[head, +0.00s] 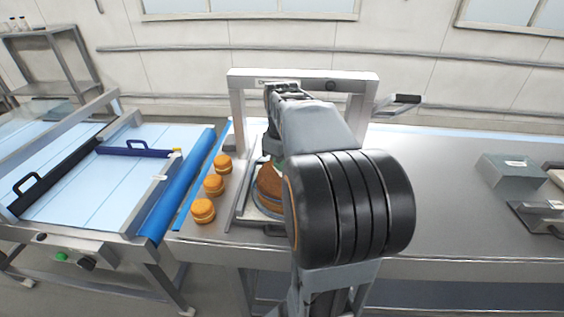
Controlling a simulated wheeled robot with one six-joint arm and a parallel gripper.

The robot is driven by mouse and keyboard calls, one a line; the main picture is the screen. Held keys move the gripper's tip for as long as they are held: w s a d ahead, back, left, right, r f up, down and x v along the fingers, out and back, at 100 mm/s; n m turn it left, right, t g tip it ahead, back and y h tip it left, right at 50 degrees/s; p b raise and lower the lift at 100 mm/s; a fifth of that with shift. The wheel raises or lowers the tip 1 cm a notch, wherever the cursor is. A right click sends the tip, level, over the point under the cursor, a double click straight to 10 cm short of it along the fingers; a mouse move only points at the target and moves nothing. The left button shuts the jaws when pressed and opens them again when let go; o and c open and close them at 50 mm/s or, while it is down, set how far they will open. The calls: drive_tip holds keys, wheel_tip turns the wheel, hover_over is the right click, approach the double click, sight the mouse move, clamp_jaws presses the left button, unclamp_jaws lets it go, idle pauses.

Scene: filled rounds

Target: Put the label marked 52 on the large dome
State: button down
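A large brown round (268,183), which looks like the large dome, sits on a metal tray or plate (243,207) under a metal arch. My arm hides its right side. A small green patch shows just above it, too small to identify. I cannot make out any label marked 52 in this view.
Several small filled rounds (214,184) stand in a row left of the tray. The metal arch (303,76) spans the station. A blue roller (180,187) and conveyor lie to the left. A grey box (512,171) stands at the right; the steel table (440,190) before it is clear.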

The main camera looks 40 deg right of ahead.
idle(0.6)
wheel_tip(320, 180, up, 8)
drive_tip(key=p, duration=0.7)
idle(0.7)
drive_tip(key=shift+w+d+f+m, duration=0.1)
drive_tip(key=shift+w+f+m, duration=0.25)
drive_tip(key=shift+m, duration=0.45)
drive_tip(key=shift+s+a+f+m+t, duration=0.1)
drive_tip(key=shift+s+f+m+t, duration=0.1)
drive_tip(key=shift+f+m, duration=0.25)
drive_tip(key=shift+s+a+f+m+t, duration=0.1)
drive_tip(key=shift+s+f+m, duration=0.05)
drive_tip(key=shift+f+m, duration=0.25)
drive_tip(key=a, duration=0.2)
drive_tip(key=s+a+f+m, duration=0.1)
drive_tip(key=a+m+t, duration=0.1)
drive_tip(key=a, duration=0.1)
drive_tip(key=shift+s+a+f+h, duration=0.3)
drive_tip(key=shift+s+f+h, duration=0.05)
drive_tip(key=shift+f+h, duration=0.05)
drive_tip(key=s+a+n+t, duration=0.2)
drive_tip(key=s+a, duration=0.3)
drive_tip(key=a, duration=0.7)
drive_tip(key=shift+s+f+t+y, duration=0.15)
drive_tip(key=shift+t+y, duration=0.25)
drive_tip(key=shift+t, duration=0.2)
